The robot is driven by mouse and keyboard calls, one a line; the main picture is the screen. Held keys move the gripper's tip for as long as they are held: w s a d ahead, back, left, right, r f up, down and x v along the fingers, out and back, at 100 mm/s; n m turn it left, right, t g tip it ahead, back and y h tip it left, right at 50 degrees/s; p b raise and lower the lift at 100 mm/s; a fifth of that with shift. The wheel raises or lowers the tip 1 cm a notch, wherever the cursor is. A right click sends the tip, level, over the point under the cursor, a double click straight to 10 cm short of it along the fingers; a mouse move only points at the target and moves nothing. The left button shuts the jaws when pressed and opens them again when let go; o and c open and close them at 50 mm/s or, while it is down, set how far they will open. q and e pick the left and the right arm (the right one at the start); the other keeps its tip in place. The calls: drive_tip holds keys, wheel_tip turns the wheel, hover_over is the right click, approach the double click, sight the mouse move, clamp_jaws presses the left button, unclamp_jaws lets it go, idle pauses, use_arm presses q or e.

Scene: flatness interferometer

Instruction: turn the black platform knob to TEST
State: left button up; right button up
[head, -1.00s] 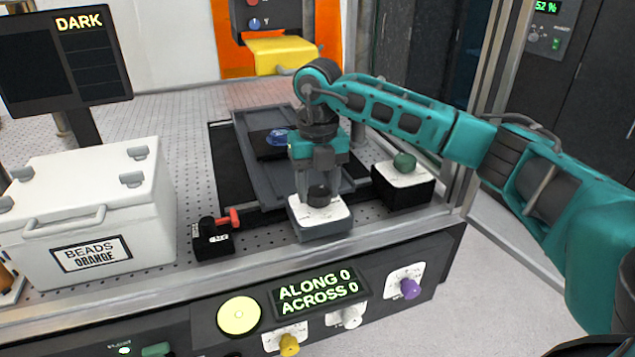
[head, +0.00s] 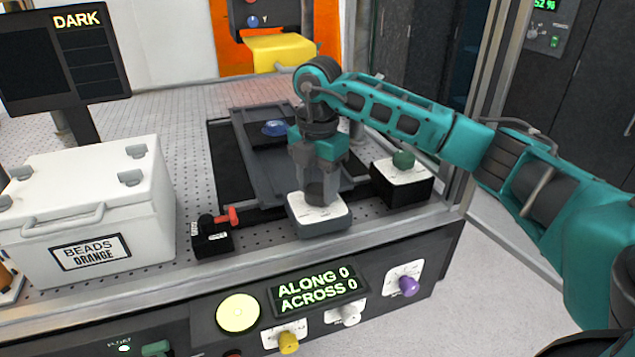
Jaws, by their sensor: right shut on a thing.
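The black platform knob (head: 315,191) stands on a white-topped grey box (head: 320,222) at the front edge of the perforated table. My right gripper (head: 317,182) reaches down from above with its fingers around the knob and is shut on it. The fingers hide part of the knob and of the white dial face, so I cannot read which mark it points at. My left gripper is out of view.
A red-handled black block (head: 212,237) and a white bead box (head: 90,205) stand to the left. A grey tray platform (head: 262,165) lies behind. The front panel display (head: 318,290) reads ALONG 0, ACROSS 0.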

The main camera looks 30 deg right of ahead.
drive_tip(key=m, duration=0.7)
drive_tip(key=shift+s, duration=0.1)
drive_tip(key=m, duration=0.4)
drive_tip(key=shift+a+m, duration=0.1)
drive_tip(key=shift+m, duration=1.7)
drive_tip(key=o, duration=1)
drive_tip(key=shift+o, duration=0.2)
drive_tip(key=shift+r, duration=0.1)
